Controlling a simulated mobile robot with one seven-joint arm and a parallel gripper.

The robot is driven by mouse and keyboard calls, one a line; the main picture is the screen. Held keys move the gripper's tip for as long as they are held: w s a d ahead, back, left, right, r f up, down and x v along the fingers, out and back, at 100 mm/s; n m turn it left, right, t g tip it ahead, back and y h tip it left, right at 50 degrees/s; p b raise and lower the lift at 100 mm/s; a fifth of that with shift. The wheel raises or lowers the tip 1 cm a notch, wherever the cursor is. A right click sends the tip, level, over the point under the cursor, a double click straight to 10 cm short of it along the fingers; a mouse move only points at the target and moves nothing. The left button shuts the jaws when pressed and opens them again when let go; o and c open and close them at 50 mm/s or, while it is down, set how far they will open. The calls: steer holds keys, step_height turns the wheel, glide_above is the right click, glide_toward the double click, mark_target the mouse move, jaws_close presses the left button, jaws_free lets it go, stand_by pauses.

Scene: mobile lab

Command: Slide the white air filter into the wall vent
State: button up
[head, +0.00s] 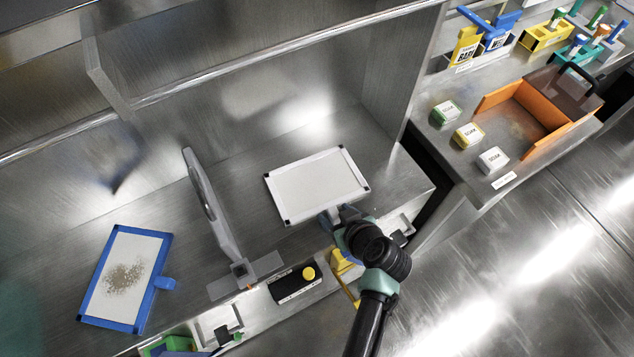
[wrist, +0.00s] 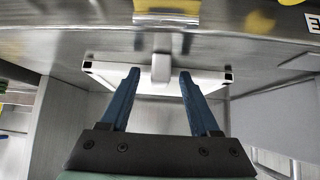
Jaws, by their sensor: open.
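The white air filter (head: 316,187), a flat panel with a white frame and black corners, lies on the metal bench in the head view. Its front edge and a pale tab (wrist: 161,68) show in the wrist view. My gripper (head: 338,214) is at the filter's front edge. In the wrist view my gripper (wrist: 158,78) has its two blue fingers apart, one on each side of the tab, with gaps showing. An upright grey frame (head: 210,205) stands left of the filter; I cannot tell whether it is the wall vent.
A blue-framed filter (head: 157,243) with a brown speckled patch lies at the left. A black box with a yellow button (head: 308,273) sits at the front edge. An orange-walled bin (head: 487,97) and several small labelled blocks are at the right. Bare bench lies between the grey frame and the white filter.

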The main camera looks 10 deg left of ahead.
jaws_close()
stand_by(0.3)
steer(key=shift+w, duration=0.1)
